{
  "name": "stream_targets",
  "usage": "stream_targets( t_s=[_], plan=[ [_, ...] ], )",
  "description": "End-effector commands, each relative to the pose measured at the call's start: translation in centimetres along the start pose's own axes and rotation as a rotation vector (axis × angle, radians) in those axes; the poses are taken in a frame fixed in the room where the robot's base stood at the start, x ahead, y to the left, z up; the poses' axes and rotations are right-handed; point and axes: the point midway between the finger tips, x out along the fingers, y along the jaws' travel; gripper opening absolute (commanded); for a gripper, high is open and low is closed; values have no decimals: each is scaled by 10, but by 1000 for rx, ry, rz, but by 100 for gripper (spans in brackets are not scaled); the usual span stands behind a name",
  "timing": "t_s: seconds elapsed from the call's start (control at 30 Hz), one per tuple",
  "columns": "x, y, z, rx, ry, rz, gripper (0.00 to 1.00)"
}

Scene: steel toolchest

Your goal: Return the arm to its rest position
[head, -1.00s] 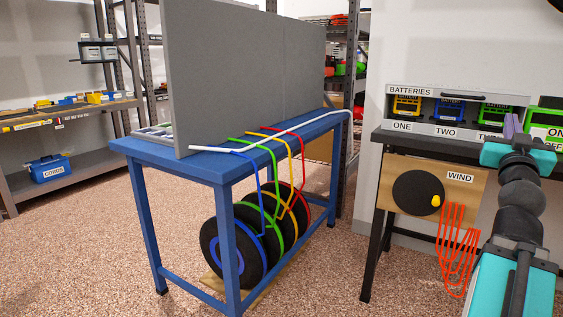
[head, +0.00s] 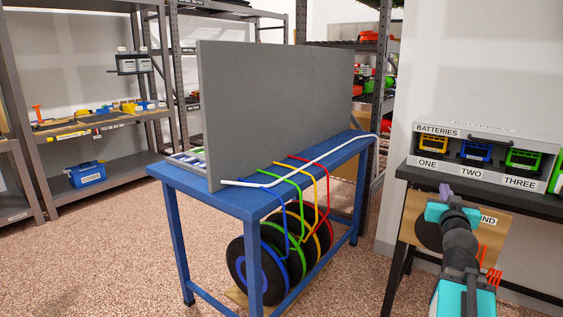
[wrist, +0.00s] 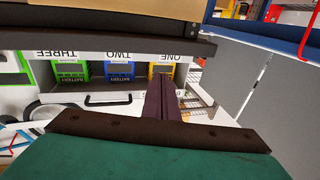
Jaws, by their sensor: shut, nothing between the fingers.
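My arm (head: 462,250), turquoise and black, reaches up from the bottom right of the head view, in front of the black bench. My gripper (head: 446,190) is at its far end, beside the bench's front edge and below the battery box in the picture. In the wrist view my gripper (wrist: 163,98) shows as two purple fingers pressed together, with nothing between them. The battery box appears upside down beyond them.
The battery box (head: 447,169), with ONE, TWO and THREE bays, stands on the black bench (head: 530,207). A blue table (head: 212,196) with a grey panel (head: 275,110) and cable reels stands left of it. Shelves line the back. Speckled floor (head: 110,250) is open at left.

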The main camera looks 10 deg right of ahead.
Motion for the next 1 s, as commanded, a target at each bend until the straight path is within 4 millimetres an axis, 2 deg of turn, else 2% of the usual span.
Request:
stream_targets(
  t_s=[0.03,0.23,0.47,0.77,1.0],
  plan=[
    [4,-13,4,-1,-28,-18,0],
    [9,-60,48,-11,-136,-86,0],
    [2,-113,101,-27,-269,-167,0],
    [-27,-179,171,-55,-455,-275,0],
    [-68,-225,227,-84,-615,-360,0]
  ],
)
